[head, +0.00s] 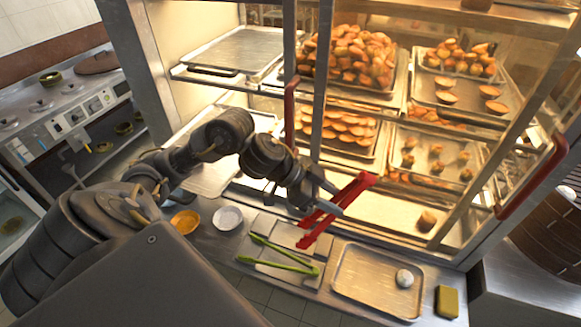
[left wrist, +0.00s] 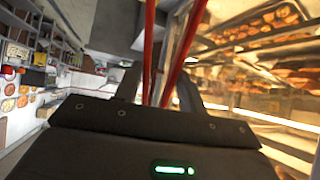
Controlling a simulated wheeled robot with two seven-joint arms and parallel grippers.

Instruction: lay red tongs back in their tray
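My left gripper (head: 328,197) is shut on the red tongs (head: 352,190) and holds them in the air in front of the glass food cabinet. The tongs slant from upper right to lower left. In the left wrist view, the two red arms of the tongs (left wrist: 148,50) rise between my fingers (left wrist: 158,92). Below them on the counter is a small grey metal tray (head: 284,229), partly hidden by the tongs and the arm. Green tongs (head: 280,252) lie just in front, over another small tray (head: 272,274). My right gripper does not show.
The cabinet with stacked pastries (head: 350,60) stands close behind the gripper, with red handles (head: 290,112). A larger tray (head: 350,293) holding a white ball (head: 404,278) is to the right, beside a yellow sponge (head: 447,301). An orange bowl (head: 185,221) and a white bowl (head: 228,217) stand left.

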